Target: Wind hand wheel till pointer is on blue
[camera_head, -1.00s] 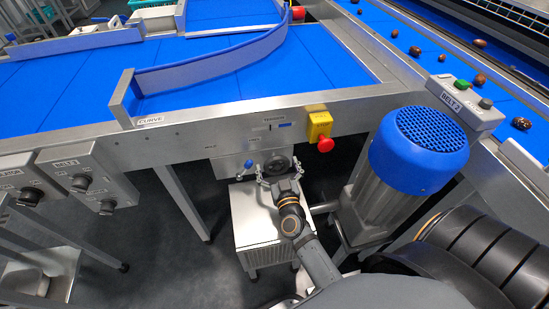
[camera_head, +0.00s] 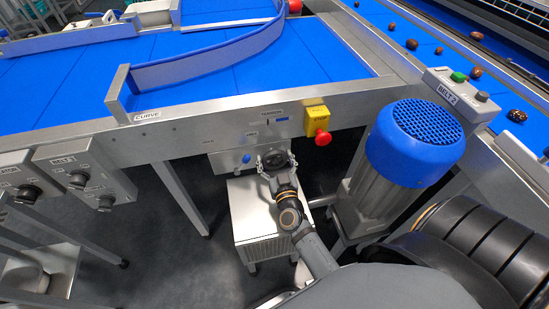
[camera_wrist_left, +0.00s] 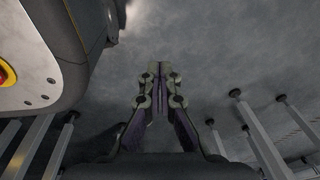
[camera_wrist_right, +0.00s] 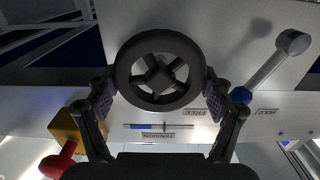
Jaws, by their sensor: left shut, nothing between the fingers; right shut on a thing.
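The dark hand wheel (camera_wrist_right: 160,69), a ring with cross spokes, sits on the machine's front panel; it also shows in the head view (camera_head: 276,160). My right gripper (camera_wrist_right: 160,92) has its fingers on opposite sides of the rim, shut on it. The tension scale (camera_wrist_right: 150,127) has a blue stretch and a pale stretch; it also shows in the head view (camera_head: 278,121). Its pointer is too small to place surely. A lever (camera_wrist_right: 268,67) with a blue part stands beside the wheel. My left gripper (camera_wrist_left: 160,75) is shut and empty above grey floor.
A yellow box with a red button (camera_head: 321,137) is right of the scale. A blue-capped motor (camera_head: 415,143) stands close to my right arm. A metal cabinet (camera_head: 240,217) is below the wheel. Steel legs (camera_wrist_left: 265,145) flank my left gripper's view.

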